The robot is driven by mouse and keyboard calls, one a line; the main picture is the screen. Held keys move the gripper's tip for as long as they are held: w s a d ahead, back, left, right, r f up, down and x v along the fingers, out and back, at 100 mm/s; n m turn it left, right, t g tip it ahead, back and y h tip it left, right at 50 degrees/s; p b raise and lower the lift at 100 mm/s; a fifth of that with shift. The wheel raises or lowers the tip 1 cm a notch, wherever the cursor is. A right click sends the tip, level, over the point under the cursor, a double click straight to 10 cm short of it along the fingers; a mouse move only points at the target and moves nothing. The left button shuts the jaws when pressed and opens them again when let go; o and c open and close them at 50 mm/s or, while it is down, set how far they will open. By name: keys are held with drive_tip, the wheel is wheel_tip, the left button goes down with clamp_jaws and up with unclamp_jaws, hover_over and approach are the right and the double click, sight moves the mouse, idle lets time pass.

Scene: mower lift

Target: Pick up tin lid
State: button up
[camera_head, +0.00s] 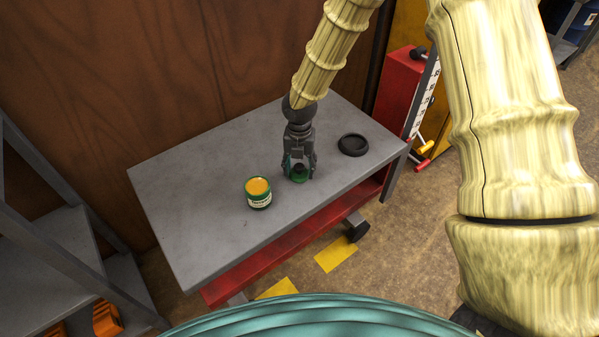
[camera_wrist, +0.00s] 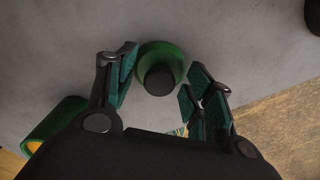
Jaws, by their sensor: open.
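The tin lid, a green disc with a dark knob, lies on the grey table top (camera_head: 190,190); its green rim (camera_head: 300,179) shows below my gripper. In the wrist view the lid (camera_wrist: 174,55) lies between and slightly beyond the two fingers. My gripper (camera_head: 299,172) points down over the lid with its fingers spread on either side of it. The gripper (camera_wrist: 160,85) is open and holds nothing. Whether a finger touches the lid, I cannot tell.
A green tin (camera_head: 258,193) with an orange-yellow top stands left of my gripper. A black round dish (camera_head: 353,145) lies to the right. A brown wooden wall (camera_head: 130,80) is behind the table, and a red cabinet (camera_head: 398,90) stands beyond its right end. The table's left part is clear.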

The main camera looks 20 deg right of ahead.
drive_tip(key=c, duration=1)
drive_tip(key=shift+c, duration=0.2)
